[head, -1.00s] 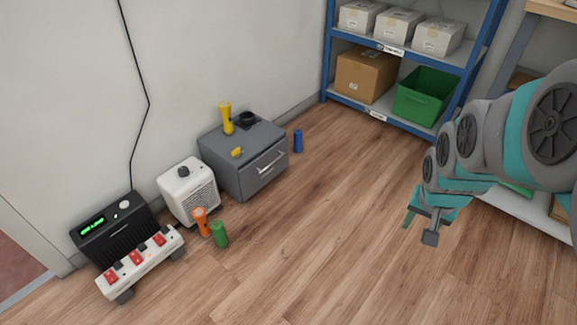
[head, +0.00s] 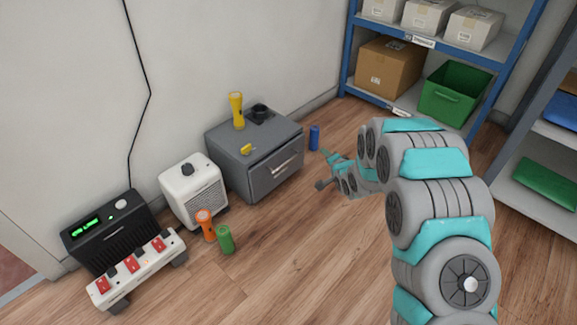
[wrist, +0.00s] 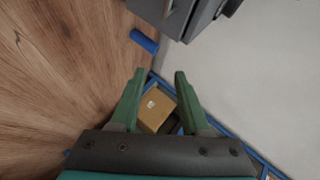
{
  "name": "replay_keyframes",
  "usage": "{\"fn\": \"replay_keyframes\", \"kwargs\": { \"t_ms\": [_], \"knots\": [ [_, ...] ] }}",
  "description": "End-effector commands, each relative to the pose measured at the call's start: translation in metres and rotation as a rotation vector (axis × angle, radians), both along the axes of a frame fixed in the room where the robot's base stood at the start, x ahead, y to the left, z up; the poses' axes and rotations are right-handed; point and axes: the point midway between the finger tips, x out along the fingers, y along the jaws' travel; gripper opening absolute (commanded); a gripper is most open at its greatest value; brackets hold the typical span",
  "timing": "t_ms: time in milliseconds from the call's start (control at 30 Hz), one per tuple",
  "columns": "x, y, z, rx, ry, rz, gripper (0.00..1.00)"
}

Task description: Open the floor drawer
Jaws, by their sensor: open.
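The grey floor drawer unit (head: 232,165) stands against the wall with its drawer front (head: 277,172) facing right and toward me. A bar handle (head: 283,158) crosses the front, and the drawer looks shut. My gripper (head: 325,170) is low, just right of the drawer front and apart from the handle. In the wrist view its two green fingers (wrist: 157,80) are spread with nothing between them. Part of the grey unit (wrist: 193,14) shows at the top edge of that view, beyond the fingertips.
A yellow flashlight (head: 237,110), a dark round item and a small yellow object sit on the unit. A blue cylinder (head: 314,137) stands beside it. A white heater (head: 192,190), orange flashlight (head: 205,224) and green cylinder (head: 225,239) stand left. A blue shelf rack (head: 352,50) is behind.

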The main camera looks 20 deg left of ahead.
Motion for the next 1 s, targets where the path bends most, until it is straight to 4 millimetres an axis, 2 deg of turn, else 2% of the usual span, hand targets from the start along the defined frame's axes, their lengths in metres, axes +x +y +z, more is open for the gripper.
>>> {"fn": "replay_keyframes", "kwargs": {
  "t_ms": [33, 100, 233, 300, 400, 600, 767, 1000],
  "knots": [
    [-0.003, 0.019, -0.024, 0.057, -0.001, 0.016, 0.46],
    [-0.007, 0.040, -0.042, 0.143, -0.006, 0.033, 0.46],
    [-0.017, 0.072, -0.066, 0.277, -0.008, 0.061, 0.46],
    [-0.021, 0.084, -0.072, 0.334, -0.012, 0.074, 0.46],
    [-0.026, 0.095, -0.079, 0.385, -0.008, 0.086, 0.46],
    [-0.026, 0.103, -0.082, 0.416, -0.009, 0.092, 0.46],
    [-0.018, 0.111, -0.085, 0.414, -0.008, 0.093, 0.46],
    [0.002, 0.131, -0.092, 0.413, -0.008, 0.092, 0.46]
  ]
}}
